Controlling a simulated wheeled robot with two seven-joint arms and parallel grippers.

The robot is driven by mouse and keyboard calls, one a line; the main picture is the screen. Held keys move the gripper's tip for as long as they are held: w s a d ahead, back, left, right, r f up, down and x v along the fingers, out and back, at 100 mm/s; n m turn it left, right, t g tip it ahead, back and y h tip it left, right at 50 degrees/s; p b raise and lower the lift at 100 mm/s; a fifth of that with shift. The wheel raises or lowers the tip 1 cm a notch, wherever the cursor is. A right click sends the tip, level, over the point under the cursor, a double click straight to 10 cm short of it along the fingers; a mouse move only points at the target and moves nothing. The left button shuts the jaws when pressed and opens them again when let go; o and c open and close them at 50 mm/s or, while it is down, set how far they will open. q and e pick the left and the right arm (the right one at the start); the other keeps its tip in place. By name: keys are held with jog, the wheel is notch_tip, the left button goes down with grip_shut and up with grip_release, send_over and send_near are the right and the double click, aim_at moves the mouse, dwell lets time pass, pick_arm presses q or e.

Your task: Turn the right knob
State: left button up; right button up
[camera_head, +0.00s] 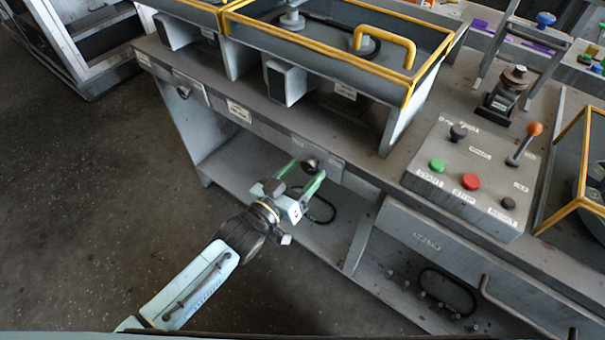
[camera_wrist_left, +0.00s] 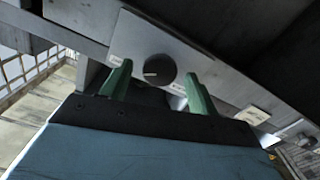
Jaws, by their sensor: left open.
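The right knob (camera_head: 309,163) is a dark round knob on a light plate on the bench's front rail. In the wrist view the knob (camera_wrist_left: 160,69) shows a short, pale, nearly level mark on its face. My left gripper (camera_head: 307,171) is open, with its two green fingers pointing at the rail. In the wrist view my left gripper (camera_wrist_left: 157,72) has one finger on each side of the knob, with gaps showing between fingers and knob. I cannot tell how deep the fingertips reach along it. My right gripper is not in view.
Another dark knob (camera_head: 183,91) sits further left on the rail. A control box (camera_head: 450,195) with green and red buttons and an orange-tipped lever stands on the bench at right. Yellow-edged housings (camera_head: 330,70) stand above the rail. Open floor (camera_head: 90,180) lies left.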

pick_arm(q)
jog(key=shift+w+d, duration=0.15)
jog(key=c, duration=1)
jog(key=shift+o, duration=0.2)
jog(key=shift+m, duration=0.3)
